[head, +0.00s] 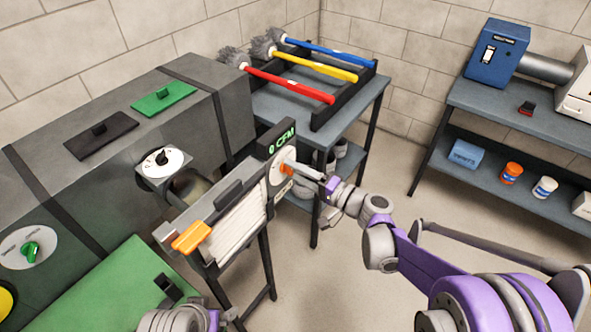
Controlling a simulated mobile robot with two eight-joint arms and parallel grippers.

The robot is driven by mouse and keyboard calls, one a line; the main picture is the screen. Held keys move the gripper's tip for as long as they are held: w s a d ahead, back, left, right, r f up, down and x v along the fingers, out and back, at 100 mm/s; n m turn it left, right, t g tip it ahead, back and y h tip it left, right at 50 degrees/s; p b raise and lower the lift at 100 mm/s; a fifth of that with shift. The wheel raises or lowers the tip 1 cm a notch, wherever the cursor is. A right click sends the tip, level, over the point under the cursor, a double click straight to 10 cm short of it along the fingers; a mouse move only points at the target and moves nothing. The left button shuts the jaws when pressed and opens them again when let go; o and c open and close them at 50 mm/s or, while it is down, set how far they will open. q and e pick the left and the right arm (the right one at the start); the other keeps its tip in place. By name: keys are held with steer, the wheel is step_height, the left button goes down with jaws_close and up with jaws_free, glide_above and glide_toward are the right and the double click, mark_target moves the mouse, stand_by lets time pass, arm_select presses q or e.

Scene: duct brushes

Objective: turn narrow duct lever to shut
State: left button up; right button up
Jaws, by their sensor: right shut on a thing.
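A narrow duct unit with a green "0 CFM" display (281,141) stands near the middle of the view. Below the display is a round white dial (276,165) with a small orange lever (286,170). My right gripper (297,169) reaches in from the right and is shut on this lever. Its fingers cover part of the dial, so the lever's exact angle is hard to tell. Part of my left arm shows at the bottom edge, with its fingers out of view.
A large grey duct (110,190) with dials and panels fills the left. A table (345,115) behind holds red (290,85), yellow (315,68) and blue (320,49) brushes. An orange handle (192,237) juts from the unit's front left. A shelf (500,112) stands right; floor between is clear.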

steer(key=n+p, duration=0.1)
steer(key=n, duration=0.6)
stand_by(0.6)
steer(key=o, duration=1.4)
steer(key=shift+c, duration=0.2)
steer(key=v, duration=1)
steer(key=shift+s+d, duration=0.25)
steer(key=shift+d, duration=0.05)
